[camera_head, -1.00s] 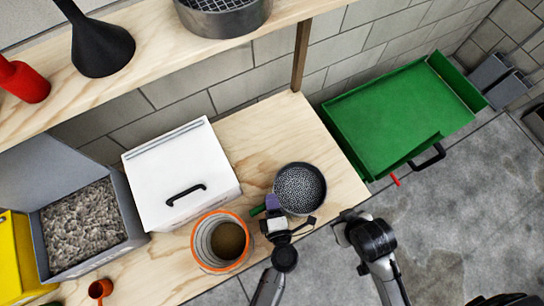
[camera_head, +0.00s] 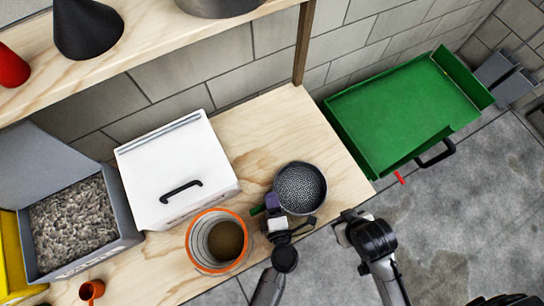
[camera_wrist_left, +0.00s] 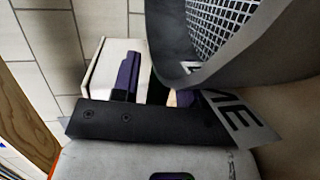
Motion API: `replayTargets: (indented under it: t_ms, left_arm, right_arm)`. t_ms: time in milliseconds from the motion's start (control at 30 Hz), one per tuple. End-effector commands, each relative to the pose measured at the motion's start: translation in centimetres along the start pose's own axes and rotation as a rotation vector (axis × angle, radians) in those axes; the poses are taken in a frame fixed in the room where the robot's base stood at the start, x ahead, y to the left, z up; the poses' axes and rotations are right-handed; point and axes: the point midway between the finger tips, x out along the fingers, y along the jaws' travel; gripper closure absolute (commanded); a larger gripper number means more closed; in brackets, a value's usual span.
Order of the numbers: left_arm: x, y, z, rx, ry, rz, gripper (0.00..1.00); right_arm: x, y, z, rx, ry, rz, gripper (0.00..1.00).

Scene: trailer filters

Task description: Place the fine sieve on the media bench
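The fine sieve (camera_head: 301,188) is a dark round pan with a mesh floor, over the front right of the pale wooden bench (camera_head: 265,130). Whether it touches the bench is unclear. It fills the upper right of the left wrist view (camera_wrist_left: 215,45), with a pale lettered tab ending in "NE". My left gripper (camera_head: 270,207) is at the sieve's left front side. One purple-padded finger shows in the wrist view; the sieve and tab hide much of the other, so its grip is unclear. My right gripper (camera_head: 346,228) is right of the sieve, beyond the bench edge; its fingers are unclear.
An orange-rimmed bucket (camera_head: 190,243) stands left of my left gripper. Behind it is a white box (camera_head: 165,165) with a black handle. A grey bin (camera_head: 128,228) of gravel stands farther left. A green tray (camera_head: 400,110) lies right of the bench. A shelf (camera_head: 170,50) runs above.

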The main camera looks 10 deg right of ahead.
Motion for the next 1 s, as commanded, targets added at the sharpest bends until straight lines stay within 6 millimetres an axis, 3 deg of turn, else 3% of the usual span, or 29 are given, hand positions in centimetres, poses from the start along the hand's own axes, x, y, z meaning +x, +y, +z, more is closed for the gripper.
replayTargets:
  t_ms: [433, 1000]
  left_arm:
    - [-0.8, 0.1, 0.0, 0.001, -0.001, -0.004, 0.53]
    - [-10.2, 0.2, 0.0, -0.001, -0.001, -0.003, 0.53]
  right_arm:
    - [-0.2, -0.1, -0.1, 0.003, 0.000, -0.002, 1.00]
    - [-1.1, -0.2, -0.4, 0.008, 0.001, -0.007, 1.00]
